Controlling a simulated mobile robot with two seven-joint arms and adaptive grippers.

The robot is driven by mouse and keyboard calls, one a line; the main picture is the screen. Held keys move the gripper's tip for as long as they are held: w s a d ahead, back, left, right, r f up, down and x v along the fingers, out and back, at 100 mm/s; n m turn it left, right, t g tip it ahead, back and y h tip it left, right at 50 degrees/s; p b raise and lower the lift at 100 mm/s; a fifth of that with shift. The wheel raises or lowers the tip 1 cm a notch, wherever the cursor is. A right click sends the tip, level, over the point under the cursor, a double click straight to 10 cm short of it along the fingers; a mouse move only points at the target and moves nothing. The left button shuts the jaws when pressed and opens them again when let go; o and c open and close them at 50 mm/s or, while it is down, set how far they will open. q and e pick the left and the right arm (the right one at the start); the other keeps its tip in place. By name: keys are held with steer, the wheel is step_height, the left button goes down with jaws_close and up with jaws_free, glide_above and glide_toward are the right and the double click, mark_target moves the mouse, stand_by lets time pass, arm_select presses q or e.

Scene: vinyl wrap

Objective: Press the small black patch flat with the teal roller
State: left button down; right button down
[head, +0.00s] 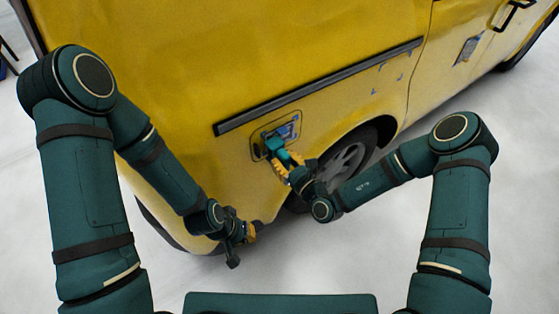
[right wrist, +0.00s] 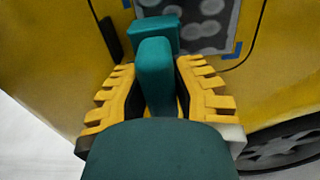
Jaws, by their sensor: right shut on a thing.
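The small black patch (head: 291,129) sits on the yellow van's side, inside a rounded panel outline. In the right wrist view the patch (right wrist: 206,22) is dark with lighter grey round spots and blue bits at its corners. My right gripper (head: 287,164) is shut on the handle of the teal roller (head: 273,141). In the right wrist view the roller (right wrist: 155,75) stands between the yellow fingers of the gripper (right wrist: 160,95), its head over the patch's left part. I cannot tell whether it touches. My left gripper (head: 250,232) hangs low by the van's lower edge; its jaws are too small to read.
The yellow van (head: 170,60) fills the upper middle. A black trim strip (head: 320,85) runs above the patch, and a wheel (head: 350,160) is to its lower right. A grey patch (head: 468,49) is on the van further right. The pale floor (head: 360,250) is clear.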

steer(key=shift+w+d, duration=0.15)
steer(key=shift+d, duration=0.1)
steer(key=shift+w+d, duration=0.65)
steer(key=shift+d, duration=0.25)
steer(key=shift+w+d, duration=0.1)
steer(key=shift+w+d, duration=0.6)
steer(key=shift+d, duration=0.15)
steer(key=shift+d, duration=0.1)
steer(key=shift+w+d, duration=0.65)
steer(key=shift+d, duration=0.15)
steer(key=shift+w+d+p, duration=0.3)
steer(key=shift+w+d, duration=0.1)
steer(key=shift+d, duration=0.15)
